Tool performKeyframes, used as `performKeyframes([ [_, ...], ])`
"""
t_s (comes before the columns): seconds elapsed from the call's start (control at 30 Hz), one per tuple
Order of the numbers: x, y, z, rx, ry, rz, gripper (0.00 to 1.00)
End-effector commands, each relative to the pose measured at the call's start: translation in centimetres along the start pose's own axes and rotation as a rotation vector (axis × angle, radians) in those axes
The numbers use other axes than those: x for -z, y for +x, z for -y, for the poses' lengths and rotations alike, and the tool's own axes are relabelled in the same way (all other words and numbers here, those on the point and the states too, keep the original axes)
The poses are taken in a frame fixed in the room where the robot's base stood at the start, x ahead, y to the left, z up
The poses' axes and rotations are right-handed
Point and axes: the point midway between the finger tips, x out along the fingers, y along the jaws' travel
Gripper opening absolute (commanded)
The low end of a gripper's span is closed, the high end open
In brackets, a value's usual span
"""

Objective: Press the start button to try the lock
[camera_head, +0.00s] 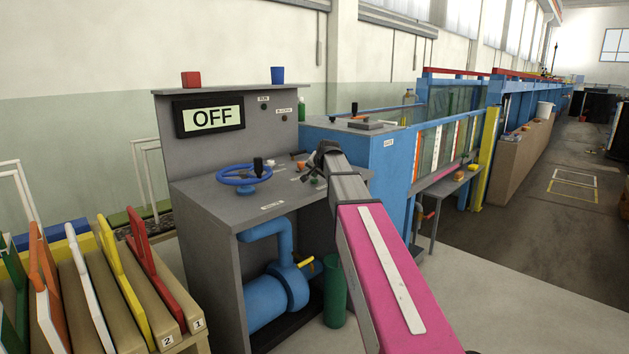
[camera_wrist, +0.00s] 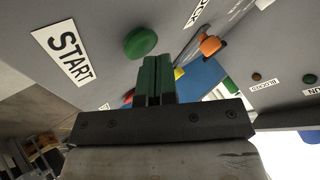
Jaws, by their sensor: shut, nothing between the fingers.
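In the wrist view, a round green button (camera_wrist: 140,42) sits on the grey console face beside a white label reading START (camera_wrist: 68,53). My gripper (camera_wrist: 158,62) has its two green fingers shut together, with nothing between them. In the picture, the fingertips are just below and right of the button; a small gap shows, and I see no contact. In the head view, my arm reaches over the console top (camera_head: 220,200), and my gripper is small and dark there, partly hiding the controls. The console's display (camera_head: 209,116) reads OFF.
The console also carries a blue handwheel (camera_head: 243,175). The wrist view shows an orange knob (camera_wrist: 209,45) right of the fingers. Coloured boards (camera_head: 140,245) fill a rack at left.

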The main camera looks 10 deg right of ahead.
Motion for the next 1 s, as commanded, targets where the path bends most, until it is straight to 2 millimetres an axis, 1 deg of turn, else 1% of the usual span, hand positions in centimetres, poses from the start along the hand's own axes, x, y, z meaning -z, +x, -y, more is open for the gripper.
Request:
performKeyframes([
  [0.37,-0.1,0.1,-0.1,0.000,0.000,0.000,0.00],
  [0.8,0.8,-1.1,0.8,0.000,0.000,0.000,0.00],
  [1.0,0.9,-1.2,0.9,0.000,0.000,0.001,0.00],
])
